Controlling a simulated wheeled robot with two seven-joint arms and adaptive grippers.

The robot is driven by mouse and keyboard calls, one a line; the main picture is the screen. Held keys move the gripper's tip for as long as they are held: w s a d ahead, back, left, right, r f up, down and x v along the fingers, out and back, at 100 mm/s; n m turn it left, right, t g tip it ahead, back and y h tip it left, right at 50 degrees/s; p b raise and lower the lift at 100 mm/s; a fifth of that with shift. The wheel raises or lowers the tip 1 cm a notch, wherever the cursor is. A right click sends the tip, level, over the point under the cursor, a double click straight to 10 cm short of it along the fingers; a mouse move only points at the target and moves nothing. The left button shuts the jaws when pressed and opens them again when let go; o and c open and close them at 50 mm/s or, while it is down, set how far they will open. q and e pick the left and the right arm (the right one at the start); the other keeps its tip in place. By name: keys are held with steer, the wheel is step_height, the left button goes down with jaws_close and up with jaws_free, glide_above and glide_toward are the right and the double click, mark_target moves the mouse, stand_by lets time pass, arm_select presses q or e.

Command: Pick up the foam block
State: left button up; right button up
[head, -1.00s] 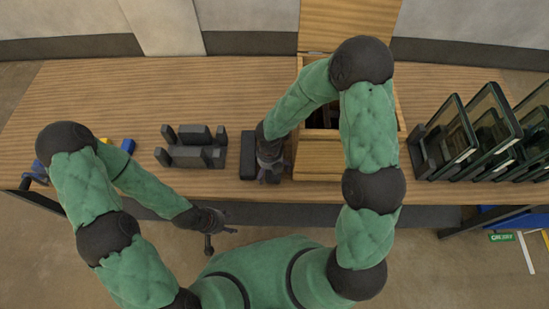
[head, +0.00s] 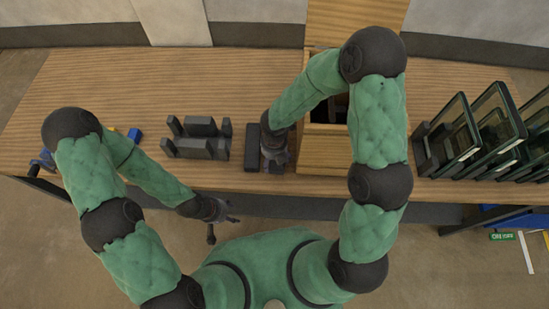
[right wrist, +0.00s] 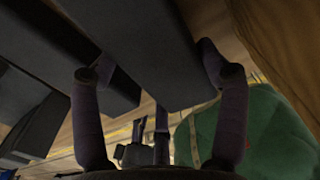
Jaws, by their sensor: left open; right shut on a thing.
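The foam block (head: 252,148) is a dark grey, long block at the middle of the wooden table, just right of the dark slotted rack. My right gripper (head: 274,160) is at its right side, beside the wooden box. In the right wrist view the block (right wrist: 150,45) lies between the fingers of my right gripper (right wrist: 160,95), which is shut on it. I cannot tell whether the block is clear of the table. My left gripper (head: 226,212) is open and empty, in front of the table's near edge.
The dark slotted rack (head: 198,148) stands left of the block. An open wooden box (head: 325,155) is right of my right gripper, partly hidden by my arm. Framed glass panels (head: 462,135) stand at the right. Small blue pieces (head: 134,134) lie at the left.

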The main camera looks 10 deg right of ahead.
steer(key=s+a+r+p, duration=0.3)
steer(key=s+r, duration=0.8)
steer(key=s, duration=0.2)
steer(key=shift+s+a, duration=0.25)
steer(key=shift+a, duration=0.1)
